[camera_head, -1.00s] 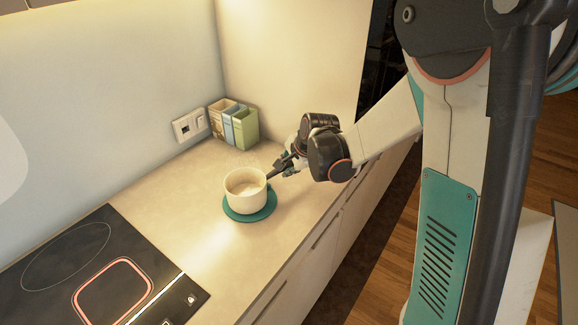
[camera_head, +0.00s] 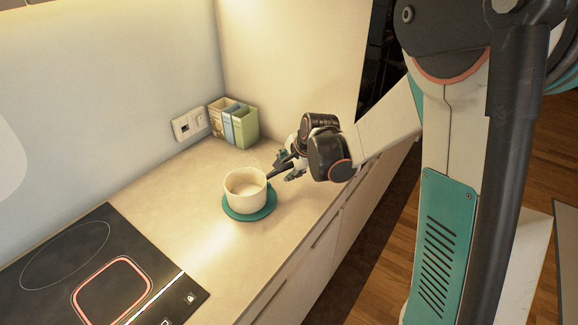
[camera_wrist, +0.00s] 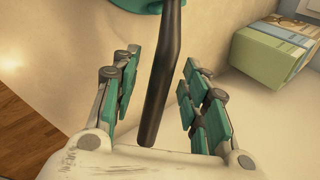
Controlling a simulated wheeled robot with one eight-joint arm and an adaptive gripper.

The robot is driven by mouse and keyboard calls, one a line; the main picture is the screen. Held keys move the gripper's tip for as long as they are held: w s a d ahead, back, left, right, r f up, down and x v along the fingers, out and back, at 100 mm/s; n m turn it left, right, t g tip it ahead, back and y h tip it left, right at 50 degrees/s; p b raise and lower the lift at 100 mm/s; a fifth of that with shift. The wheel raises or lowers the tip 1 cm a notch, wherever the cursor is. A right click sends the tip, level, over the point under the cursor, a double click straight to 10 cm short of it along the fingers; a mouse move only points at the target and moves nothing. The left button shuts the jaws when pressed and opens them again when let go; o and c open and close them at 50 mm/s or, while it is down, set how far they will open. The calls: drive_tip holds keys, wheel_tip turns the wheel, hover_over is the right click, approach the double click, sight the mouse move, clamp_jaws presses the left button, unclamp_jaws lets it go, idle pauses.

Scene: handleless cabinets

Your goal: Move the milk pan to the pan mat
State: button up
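The cream milk pan (camera_head: 246,191) stands upright on the round teal pan mat (camera_head: 262,211) on the counter. Its dark handle points right, toward my gripper (camera_head: 289,165). In the wrist view the dark handle (camera_wrist: 166,75) runs between the two teal-padded fingers of my gripper (camera_wrist: 158,90). The fingers are spread, with a gap on both sides of the handle, so the gripper is open around it and not touching it. The pan body is outside the wrist view, while a bit of teal mat (camera_wrist: 108,18) shows at its top.
Several upright boxes or books (camera_head: 233,123) stand at the back by the wall, near a socket (camera_head: 190,124). A black cooktop (camera_head: 95,275) lies at the front left. The counter (camera_head: 180,195) between cooktop and mat is clear. The counter's front edge drops off to the right.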

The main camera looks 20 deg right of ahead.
drive_tip(key=v, duration=1.2)
drive_tip(key=s+a+r+n, duration=0.1)
drive_tip(key=s+a+n, duration=0.1)
drive_tip(key=s+n, duration=0.6)
drive_tip(key=s+a+r+n+h, duration=0.1)
drive_tip(key=s+n, duration=0.6)
drive_tip(key=s, duration=0.8)
drive_tip(key=shift+a+r+n+t, duration=0.4)
drive_tip(key=shift+a+r, duration=0.05)
drive_tip(key=shift+a, duration=0.15)
